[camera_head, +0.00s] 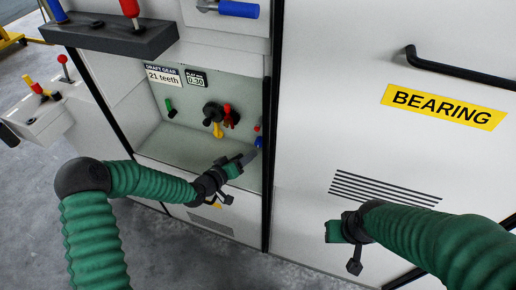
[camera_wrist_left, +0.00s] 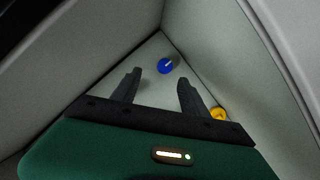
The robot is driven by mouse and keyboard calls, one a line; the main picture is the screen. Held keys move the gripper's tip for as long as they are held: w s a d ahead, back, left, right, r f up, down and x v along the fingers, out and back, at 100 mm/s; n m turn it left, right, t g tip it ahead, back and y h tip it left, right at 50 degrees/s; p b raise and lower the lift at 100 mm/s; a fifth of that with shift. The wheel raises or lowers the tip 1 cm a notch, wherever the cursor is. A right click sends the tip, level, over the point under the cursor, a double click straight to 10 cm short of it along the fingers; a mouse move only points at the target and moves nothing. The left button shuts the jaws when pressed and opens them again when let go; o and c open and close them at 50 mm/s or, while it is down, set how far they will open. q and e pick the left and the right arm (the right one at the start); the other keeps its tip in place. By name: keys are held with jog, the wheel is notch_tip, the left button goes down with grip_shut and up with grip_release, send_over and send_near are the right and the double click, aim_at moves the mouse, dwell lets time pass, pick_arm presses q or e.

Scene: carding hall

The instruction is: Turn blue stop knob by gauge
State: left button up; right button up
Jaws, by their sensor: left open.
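The blue knob (camera_head: 259,142) sits on the right side of a recess in the white machine, below a small red part. In the left wrist view the blue knob (camera_wrist_left: 165,65) is round with a pale mark, beyond and between the fingertips. My left gripper (camera_head: 248,157) reaches into the recess, its tips just below and left of the knob. The left wrist view shows the left gripper (camera_wrist_left: 160,77) open, with nothing between its fingers. No clear gauge dial can be made out. My right gripper (camera_head: 336,231) is in front of the right door; its fingers cannot be made out.
The recess back wall carries a dark round fitting (camera_head: 213,112) with red and yellow handles, and a green lever (camera_head: 170,108). A yellow part (camera_wrist_left: 218,113) is right of the fingers. A dark ledge (camera_head: 110,36) juts out upper left. A black door handle (camera_head: 460,68) protrudes right.

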aim_at(257, 145)
pick_arm(q)
jog(key=x, duration=0.4)
jog(key=shift+w+a+f+b, duration=0.1)
jog(key=shift+w+f+b, duration=0.2)
jog(key=shift+b, duration=0.05)
jog(key=w, duration=0.1)
jog(key=w+f, duration=0.1)
jog(key=w, duration=0.1)
jog(key=shift+w+f+b, duration=0.15)
jog(key=shift+w+b, duration=0.1)
jog(key=shift+b, duration=0.15)
jog(key=shift+w+d, duration=0.25)
jog(key=shift+d, duration=0.85)
jog(key=shift+c, duration=1.1)
jog(key=shift+a, duration=0.55)
jog(key=c, duration=0.7)
grip_shut()
jog(key=shift+d, duration=0.2)
pick_arm(e)
jog(key=shift+a+f, duration=0.5)
jog(key=shift+f, duration=0.35)
